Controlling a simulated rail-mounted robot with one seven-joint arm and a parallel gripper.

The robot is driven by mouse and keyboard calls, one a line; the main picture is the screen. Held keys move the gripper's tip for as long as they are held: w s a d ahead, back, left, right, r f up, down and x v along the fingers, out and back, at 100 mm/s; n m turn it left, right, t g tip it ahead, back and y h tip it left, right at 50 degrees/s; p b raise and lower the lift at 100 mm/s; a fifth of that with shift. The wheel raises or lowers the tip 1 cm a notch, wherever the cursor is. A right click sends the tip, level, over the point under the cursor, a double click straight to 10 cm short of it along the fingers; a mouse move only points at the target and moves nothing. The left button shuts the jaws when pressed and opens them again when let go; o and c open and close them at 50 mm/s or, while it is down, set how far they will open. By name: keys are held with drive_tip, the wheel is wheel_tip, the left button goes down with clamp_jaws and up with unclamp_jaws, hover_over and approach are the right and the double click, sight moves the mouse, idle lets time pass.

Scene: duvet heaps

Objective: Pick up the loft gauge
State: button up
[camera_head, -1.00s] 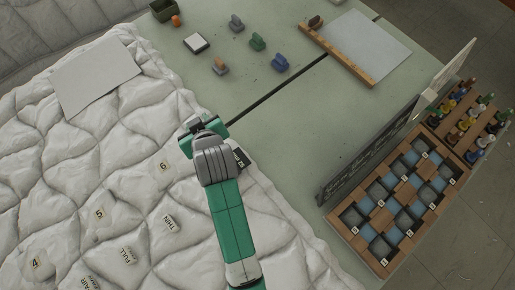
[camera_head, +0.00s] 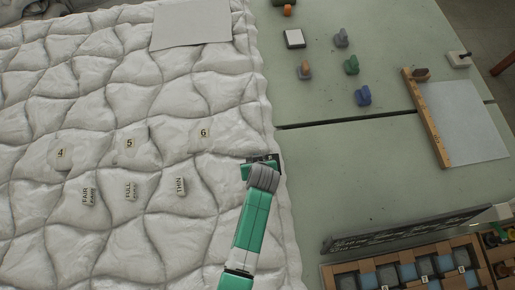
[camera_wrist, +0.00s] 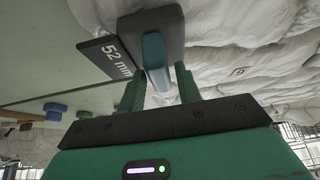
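What I take to be the loft gauge (camera_wrist: 128,24) is a dark grey block with a raised teal handle (camera_wrist: 155,55), close ahead of my gripper in the wrist view. A black plate marked "52 mm" (camera_wrist: 106,58) is at its left side. My gripper (camera_wrist: 161,80) is open, with one finger on each side of the handle's near end. A gap shows at the right finger. In the head view my gripper (camera_head: 262,164) is at the right edge of the white duvet, mostly covering the gauge.
Cards marked 4, 5 and 6 (camera_head: 204,133) and word tags such as THIN (camera_head: 181,186) lie on the duvet. The green table (camera_head: 330,200) holds several small coloured pieces. A dark upright board (camera_head: 410,235) and a wooden compartment tray (camera_head: 335,268) stand at lower right.

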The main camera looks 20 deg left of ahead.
drive_tip(key=shift+x, duration=0.8)
clamp_jaws()
drive_tip(key=shift+r, duration=0.15)
drive_tip(key=shift+r, duration=0.7)
wheel_tip(320, 180, up, 2)
drive_tip(key=shift+r, duration=0.1)
drive_tip(key=s+a+r, duration=0.1)
drive_tip(key=s+a, duration=0.1)
drive_tip(key=s, duration=1.3)
drive_tip(key=shift+s+a+p, duration=0.3)
drive_tip(key=shift+s, duration=0.1)
